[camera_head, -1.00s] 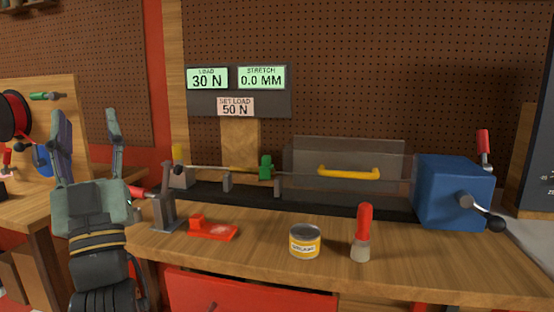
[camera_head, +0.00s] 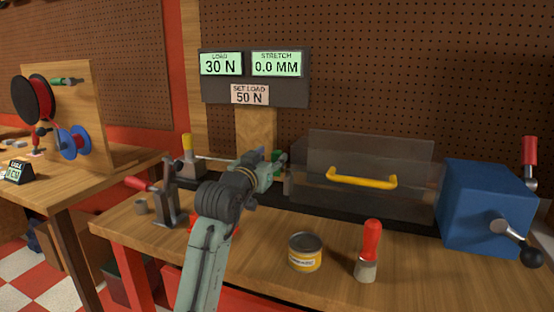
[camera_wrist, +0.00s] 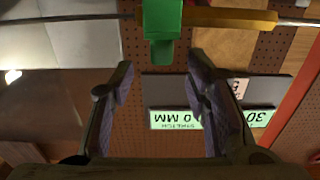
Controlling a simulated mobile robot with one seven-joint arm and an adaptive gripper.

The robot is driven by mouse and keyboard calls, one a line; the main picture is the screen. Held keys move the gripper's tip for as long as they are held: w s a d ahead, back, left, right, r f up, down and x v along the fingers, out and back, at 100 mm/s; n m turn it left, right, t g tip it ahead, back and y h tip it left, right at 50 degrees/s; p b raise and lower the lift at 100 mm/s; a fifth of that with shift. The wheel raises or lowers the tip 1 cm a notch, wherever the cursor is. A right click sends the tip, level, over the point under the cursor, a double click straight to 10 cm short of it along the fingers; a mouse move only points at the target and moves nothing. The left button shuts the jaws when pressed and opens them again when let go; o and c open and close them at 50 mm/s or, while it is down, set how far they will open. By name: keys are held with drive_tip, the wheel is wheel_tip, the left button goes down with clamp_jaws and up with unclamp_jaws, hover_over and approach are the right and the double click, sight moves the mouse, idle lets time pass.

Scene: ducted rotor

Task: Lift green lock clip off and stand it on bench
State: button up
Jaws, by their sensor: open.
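The green lock clip (camera_wrist: 162,22) sits on a thin metal rod (camera_wrist: 70,18) at the top middle of the wrist view. In the head view only a small part of the clip (camera_head: 277,155) shows past my gripper (camera_head: 268,170). In the wrist view my gripper (camera_wrist: 161,66) is open and empty. Its two fingers lie either side of the clip's line, with the clip ahead of the tips and not visibly between them. The wooden bench (camera_head: 420,275) has bare surface along its front.
A clear guard with a yellow handle (camera_head: 362,181) stands right of the clip, then a blue box (camera_head: 487,207). A yellow-labelled tin (camera_head: 305,252) and a red-handled tool (camera_head: 369,250) stand at the front. A display panel (camera_head: 253,78) hangs behind.

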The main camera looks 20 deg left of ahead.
sight(276, 152)
drive_tip(key=w+p, duration=0.2)
drive_tip(key=w, duration=0.2)
drive_tip(key=shift+w+r, duration=0.1)
drive_tip(key=shift+w, duration=0.55)
clamp_jaws()
